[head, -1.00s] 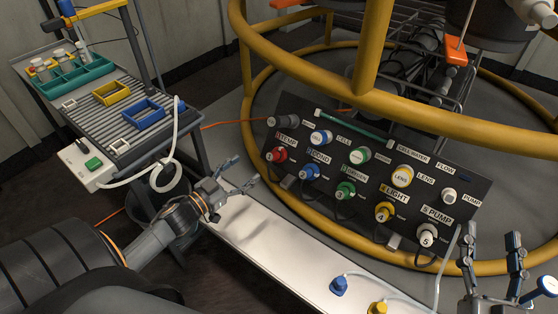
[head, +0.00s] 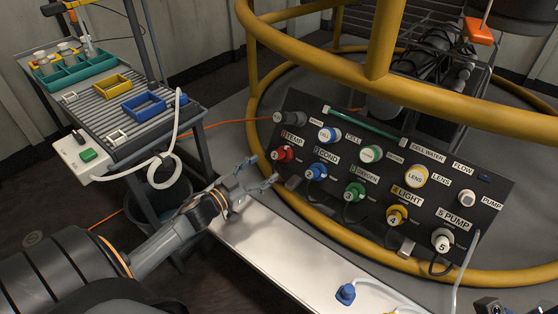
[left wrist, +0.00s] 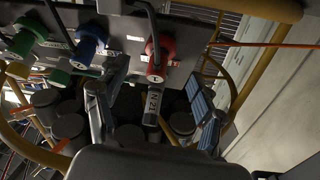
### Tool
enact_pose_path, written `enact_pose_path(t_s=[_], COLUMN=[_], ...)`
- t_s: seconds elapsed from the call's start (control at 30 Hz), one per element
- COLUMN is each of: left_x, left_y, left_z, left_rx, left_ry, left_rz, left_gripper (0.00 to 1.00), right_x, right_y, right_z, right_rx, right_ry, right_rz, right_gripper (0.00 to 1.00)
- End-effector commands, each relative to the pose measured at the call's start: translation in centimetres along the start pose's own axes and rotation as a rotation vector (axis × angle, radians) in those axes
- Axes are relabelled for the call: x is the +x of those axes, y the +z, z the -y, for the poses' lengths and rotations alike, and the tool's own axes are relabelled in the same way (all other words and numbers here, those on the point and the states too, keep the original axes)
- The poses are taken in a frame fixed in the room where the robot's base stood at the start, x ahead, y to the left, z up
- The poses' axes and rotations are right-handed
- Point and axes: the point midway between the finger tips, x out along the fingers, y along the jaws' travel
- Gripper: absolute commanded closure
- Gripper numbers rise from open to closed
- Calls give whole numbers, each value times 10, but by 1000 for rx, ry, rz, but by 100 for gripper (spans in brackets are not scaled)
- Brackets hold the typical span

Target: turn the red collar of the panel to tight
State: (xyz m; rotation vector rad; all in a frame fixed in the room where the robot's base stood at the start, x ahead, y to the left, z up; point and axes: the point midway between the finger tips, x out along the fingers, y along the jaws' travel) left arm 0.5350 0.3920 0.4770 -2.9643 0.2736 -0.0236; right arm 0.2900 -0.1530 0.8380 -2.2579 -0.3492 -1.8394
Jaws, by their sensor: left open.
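The red collar (head: 282,154) is at the left end of the lower row on the dark tilted panel (head: 300,104), beside the TEMP label. In the left wrist view the red collar (left wrist: 160,58) has a dark cable above and a tag (left wrist: 152,104) marked R-21 below it. My left gripper (head: 263,172) is open and empty, just left of and below the collar. In the left wrist view my left gripper (left wrist: 157,76) has one finger on each side of the collar's line, apart from it. My right gripper (head: 490,306) barely shows at the bottom right edge; its fingers are mostly cut off.
Blue (head: 317,172), green (head: 355,191) and yellow (head: 396,215) collars stand right of the red one. A yellow rail (head: 252,130) curves around the panel. A white bench (head: 290,255) with a blue plug (head: 345,293) lies in front. A cart (head: 135,118) stands left.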

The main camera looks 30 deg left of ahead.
Motion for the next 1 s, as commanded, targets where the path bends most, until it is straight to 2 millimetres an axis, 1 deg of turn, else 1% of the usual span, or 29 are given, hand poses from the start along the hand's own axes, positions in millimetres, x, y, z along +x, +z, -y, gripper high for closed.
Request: enact_pose_path(t_s=[0.03,0.2,0.3,0.4,0.53,0.8,0.83,0.87,0.9,0.97,1.0], left_x=[12,43,57,66,73,74,74,74,74,74,74], left_y=[2,2,2,1,1,0,0,0,0,0,0], left_z=[0,0,0,0,0,0,0,0,0,0,0], left_rx=[4,3,1,1,1,1,1,1,1,0,0], left_ry=[0,0,-1,0,0,-1,-1,0,0,0,0], left_rz=[-4,-3,-1,0,1,2,2,2,2,2,2], left_gripper=[31,31,31,31,31,31,33,39,47,60,68], right_x=[-7,-16,-18,-18,-18,-18,-18,-18,-18,-17,-17], right_y=[2,4,5,5,6,6,6,6,6,6,6], right_z=[0,0,0,0,0,0,0,0,0,0,0], right_rx=[0,0,-1,-2,-2,-2,-2,-2,-2,-2,-2], right_ry=[0,0,-2,-5,-6,-6,-6,-6,-6,-6,-6], right_rz=[1,2,-2,-9,-9,-7,-7,-7,-7,-7,-8], right_gripper=[48,48,48,48,48,48,48,48,48,48,48])
